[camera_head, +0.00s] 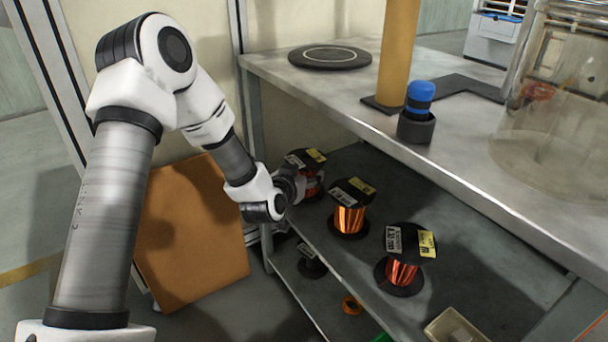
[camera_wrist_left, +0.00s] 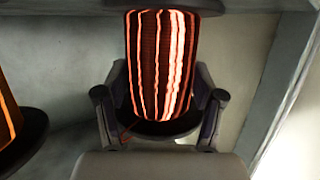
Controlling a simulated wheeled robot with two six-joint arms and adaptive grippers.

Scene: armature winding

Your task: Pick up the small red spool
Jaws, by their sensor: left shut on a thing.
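A red wire spool (camera_head: 315,184) with black flanges and white and yellow labels stands at the far left end of the middle shelf. My left gripper (camera_head: 300,184) reaches it from the left and is shut on it. In the left wrist view the red windings of the spool (camera_wrist_left: 162,62) fill the space between the two fingers (camera_wrist_left: 160,98), with a black flange below. The spool looks upright; I cannot tell whether it is clear of the shelf. The gripper partly hides it. A redder spool (camera_head: 403,272) stands at the front right of the shelf. My right gripper is out of view.
An orange spool (camera_head: 349,220) stands close to the held one. The worktop (camera_head: 460,150) overhangs the shelf (camera_head: 470,275). A cream tray (camera_head: 453,326) is at the near end. A brown board (camera_head: 190,235) leans left of the shelves. A dark spool (camera_head: 311,262) is on the lower shelf.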

